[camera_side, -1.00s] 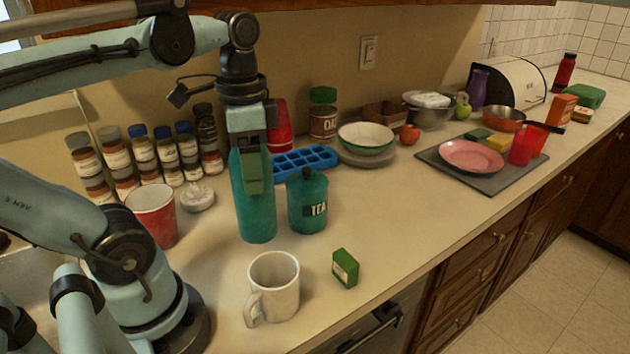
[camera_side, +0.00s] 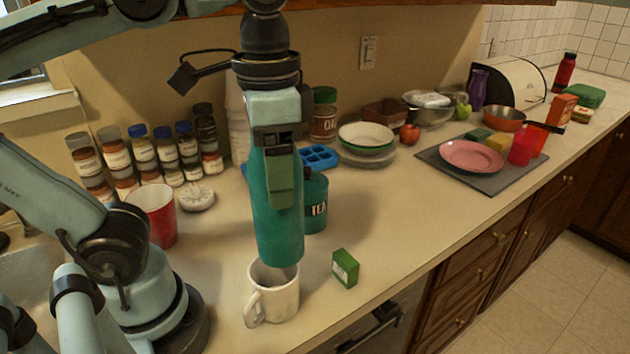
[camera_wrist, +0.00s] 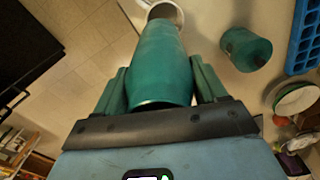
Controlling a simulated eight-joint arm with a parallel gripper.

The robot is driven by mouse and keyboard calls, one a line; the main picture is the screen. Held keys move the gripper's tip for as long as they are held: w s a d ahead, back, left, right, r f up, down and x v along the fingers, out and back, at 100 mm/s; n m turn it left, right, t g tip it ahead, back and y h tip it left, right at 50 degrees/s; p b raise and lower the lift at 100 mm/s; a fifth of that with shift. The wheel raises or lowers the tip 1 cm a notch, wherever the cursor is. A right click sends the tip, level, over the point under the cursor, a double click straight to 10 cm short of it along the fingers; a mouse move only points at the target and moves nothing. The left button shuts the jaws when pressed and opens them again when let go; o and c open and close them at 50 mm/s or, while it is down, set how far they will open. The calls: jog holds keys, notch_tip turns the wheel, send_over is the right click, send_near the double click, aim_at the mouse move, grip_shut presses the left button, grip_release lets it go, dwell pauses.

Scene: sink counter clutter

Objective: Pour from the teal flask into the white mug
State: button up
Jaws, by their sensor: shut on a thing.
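The teal flask (camera_side: 278,232) is held upright in my gripper (camera_side: 283,185), which is shut on its upper part. In the wrist view the flask (camera_wrist: 162,65) sits between the two fingers of my gripper (camera_wrist: 162,88). The white mug (camera_side: 283,303) stands upright on the counter with its handle to the left. In the side view the flask's base overlaps the far part of the mug's rim; I cannot tell whether they touch. In the wrist view the mug (camera_wrist: 178,12) shows partly behind the far end of the flask. The mug's contents are hidden.
The teal TEA canister (camera_side: 316,208) stands just behind the flask, partly hidden. A small green box (camera_side: 345,268) is right of the mug, and a red cup (camera_side: 155,215) is to the left. A blue tray (camera_side: 320,157) lies behind.

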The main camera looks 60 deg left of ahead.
aim_at(293, 228)
jog(key=shift+w+d+f+t+h, duration=0.1)
jog(key=shift+d+f+t+h, duration=0.9)
jog(key=shift+h, duration=1.6)
jog(key=shift+w+d+f+t+h, duration=0.15)
jog(key=shift+f+t+h, duration=0.3)
jog(key=shift+f+h, duration=1.7)
jog(key=shift+w+d+f+t+h, duration=0.1)
jog(key=shift+d+f+t+h, duration=0.55)
jog(key=shift+h, duration=2.4)
jog(key=shift+s+a+f, duration=0.1)
jog(key=shift+a+f, duration=0.05)
jog(key=shift+f, duration=0.15)
jog(key=shift+r, duration=0.2)
